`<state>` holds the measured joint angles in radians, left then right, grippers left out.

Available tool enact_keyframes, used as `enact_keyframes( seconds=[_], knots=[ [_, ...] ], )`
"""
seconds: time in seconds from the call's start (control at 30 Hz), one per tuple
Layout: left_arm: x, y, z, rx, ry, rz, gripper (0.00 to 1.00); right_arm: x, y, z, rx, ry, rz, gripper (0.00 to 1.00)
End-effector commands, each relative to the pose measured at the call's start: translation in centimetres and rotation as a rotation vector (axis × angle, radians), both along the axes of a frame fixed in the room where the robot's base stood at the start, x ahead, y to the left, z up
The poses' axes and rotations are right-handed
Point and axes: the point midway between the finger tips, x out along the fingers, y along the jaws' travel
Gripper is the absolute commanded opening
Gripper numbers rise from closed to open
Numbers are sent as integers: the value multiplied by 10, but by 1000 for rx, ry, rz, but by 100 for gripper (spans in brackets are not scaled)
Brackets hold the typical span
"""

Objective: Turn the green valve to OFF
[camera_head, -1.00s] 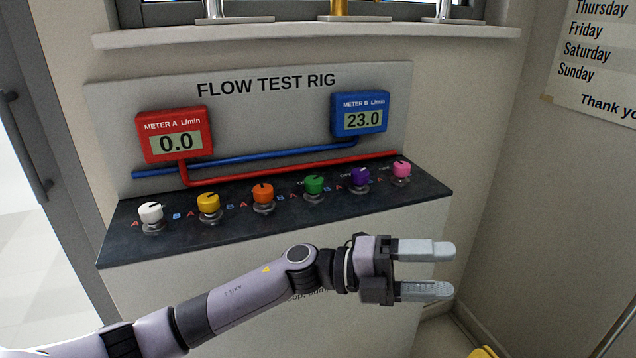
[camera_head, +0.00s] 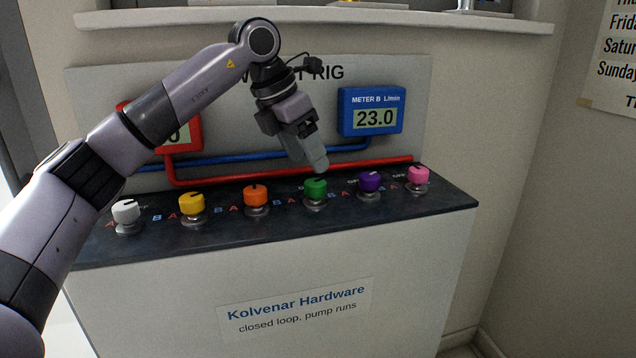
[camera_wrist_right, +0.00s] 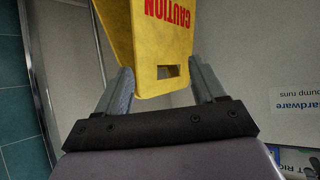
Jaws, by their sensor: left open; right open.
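The green valve (camera_head: 316,190) is a round knob on a metal stem, standing on the dark bench top between the orange valve (camera_head: 256,195) and the purple valve (camera_head: 370,182). My left gripper (camera_head: 318,166) points down just above and behind the green valve. Its jaws are open, though seen from the side they overlap. I cannot tell whether a finger touches the knob. My right gripper (camera_wrist_right: 160,85) is open and empty in the right wrist view, with a yellow caution sign beyond its fingers.
A white valve (camera_head: 126,212), a yellow valve (camera_head: 191,203) and a pink valve (camera_head: 418,175) share the row. The blue meter B (camera_head: 372,112) reads 23.0. My left arm partly covers the red meter A (camera_head: 182,134). The yellow caution sign (camera_wrist_right: 160,50) shows in the wrist view.

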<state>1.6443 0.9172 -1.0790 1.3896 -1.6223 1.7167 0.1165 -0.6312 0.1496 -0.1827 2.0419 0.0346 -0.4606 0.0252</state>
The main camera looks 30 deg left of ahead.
Motion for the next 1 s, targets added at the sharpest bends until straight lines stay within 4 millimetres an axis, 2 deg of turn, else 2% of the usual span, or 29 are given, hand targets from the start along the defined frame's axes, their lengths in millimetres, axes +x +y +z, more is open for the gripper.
enact_keyframes(
  seconds=[0.03, 0.17, 0.4, 0.6, 0.93, 1.0],
  knots=[
    [-1, 6, 2, 16, -2, 15, 69, 0, 0, -2, 1, 0, 1, 69],
    [0, 10, -4, 29, 0, 27, 69, 0, 1, -4, 2, 0, 1, 69],
    [13, 4, -38, 29, 1, 26, 69, 0, 1, -10, 1, 1, 2, 69],
    [21, 1, -57, 28, -1, 25, 69, -2, 1, -13, 0, 5, 3, 69],
    [23, 0, -60, 27, -3, 25, 69, -5, 0, -15, -2, 12, 4, 69],
    [22, 0, -60, 26, -2, 24, 46, -5, 0, -15, -2, 11, 4, 69]
  ],
)
